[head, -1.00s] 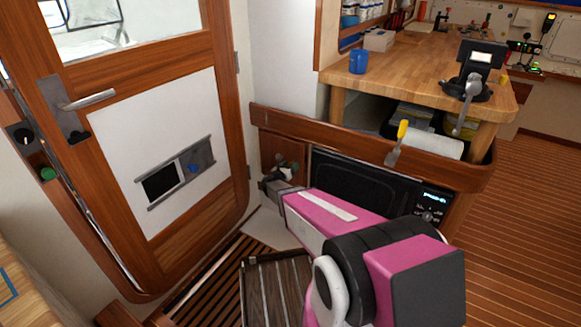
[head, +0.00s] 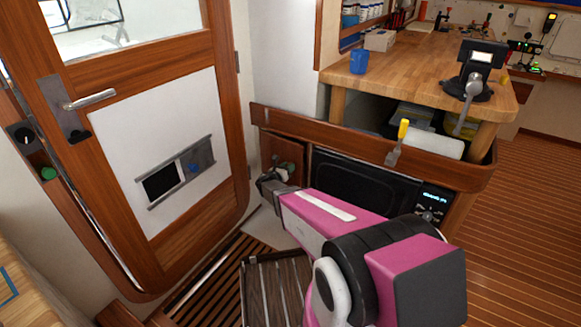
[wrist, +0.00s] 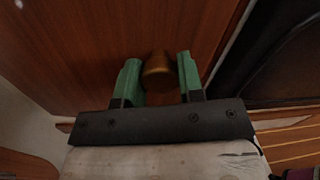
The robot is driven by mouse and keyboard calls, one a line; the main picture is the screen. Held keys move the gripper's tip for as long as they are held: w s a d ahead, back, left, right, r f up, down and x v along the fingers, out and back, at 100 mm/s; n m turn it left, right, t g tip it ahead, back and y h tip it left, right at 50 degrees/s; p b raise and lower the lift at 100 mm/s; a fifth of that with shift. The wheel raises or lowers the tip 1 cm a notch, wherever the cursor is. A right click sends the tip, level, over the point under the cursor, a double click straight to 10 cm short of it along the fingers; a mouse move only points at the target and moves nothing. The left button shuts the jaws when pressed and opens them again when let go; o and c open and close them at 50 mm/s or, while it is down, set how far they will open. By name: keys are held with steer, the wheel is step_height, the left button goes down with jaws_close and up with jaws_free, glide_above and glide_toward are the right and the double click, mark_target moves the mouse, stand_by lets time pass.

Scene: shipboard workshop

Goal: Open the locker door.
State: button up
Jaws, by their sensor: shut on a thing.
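The locker door (head: 284,148) is a small reddish-brown wooden panel under the bench's raised edge, left of the black microwave-like front. It fills much of the wrist view (wrist: 90,45). Its round brass knob (wrist: 157,70) sits between the green fingers of my gripper (wrist: 160,76), which is shut on it. In the head view my gripper (head: 282,170) is at the door's face, and the knob is hidden there. The door appears slightly ajar, but the head view hardly shows the gap.
The black appliance (head: 362,187) is just right of the locker. A large wood-framed door (head: 160,130) with a lever handle stands at the left. A slatted wooden piece (head: 275,285) lies on the floor below my arm. Open plank floor is at the right.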

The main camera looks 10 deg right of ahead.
steer(key=s+a+m+g+h, duration=0.3)
steer(key=a+m+g+h, duration=0.1)
steer(key=a+g, duration=0.3)
steer(key=shift+s+a+m, duration=0.2)
steer(key=shift+a+m, duration=0.5)
steer(key=shift+a, duration=0.45)
steer(key=o, duration=0.9)
steer(key=shift+o, duration=0.2)
steer(key=shift+r, duration=0.1)
steer(key=s+a+r, duration=0.7)
steer(key=a+r, duration=0.2)
steer(key=r, duration=0.2)
steer(key=shift+a, duration=0.2)
